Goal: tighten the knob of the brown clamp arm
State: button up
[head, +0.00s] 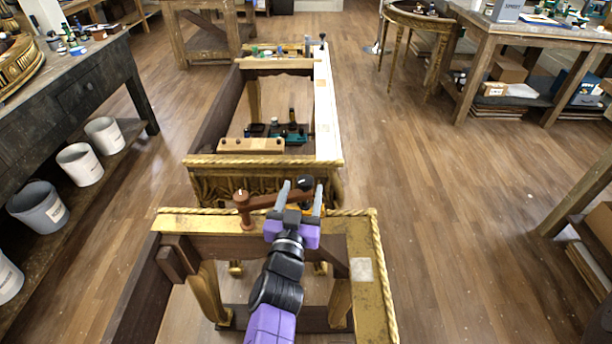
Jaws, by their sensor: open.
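The brown clamp arm (263,203) reaches rightward from an upright brown post (243,215) on the near gilt console frame. A black knob (305,183) shows at its right end, though the join is hidden behind my gripper. My gripper (302,185) is open, with one grey finger on the left of the knob and one on the right. The knob appears between the fingertips; I cannot tell whether either finger touches it. A small orange part shows beside the right finger, mostly hidden.
The near gilt frame (386,290) has a rope-moulded edge. Behind it stands a second gilt frame (325,110) with a wooden block (251,146) and tools. A dark bench (95,75) with buckets stands left, a wooden workbench (465,50) right.

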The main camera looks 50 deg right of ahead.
aim_at(309, 176)
jog(key=p+x, duration=0.1)
jog(key=x, duration=0.6)
jog(key=shift+d, duration=0.3)
jog(key=shift+w, duration=0.15)
grip_shut()
jog(key=shift+f+m+g+h, duration=0.15)
jog(key=shift+m+g+h, duration=0.2)
jog(key=shift+g, duration=0.25)
jog(key=m+g+b, duration=0.1)
jog(key=g+b, duration=0.1)
jog(key=s+m+g+h+b, duration=0.1)
jog(key=m+g, duration=0.1)
jog(key=shift+d+f+g+b, duration=0.15)
jog(key=shift+g+b, duration=0.2)
jog(key=shift+g, duration=0.05)
jog(key=shift+s+r+m+g+b, duration=0.15)
jog(key=shift+s+m+g+b, duration=0.1)
jog(key=shift+m+g+b, duration=1.05)
jog(key=shift+s+r+m+g+b, duration=0.15)
jog(key=shift+m+g+b, duration=0.6)
jog(key=shift+g, duration=1.05)
jog(key=shift+s, duration=0.1)
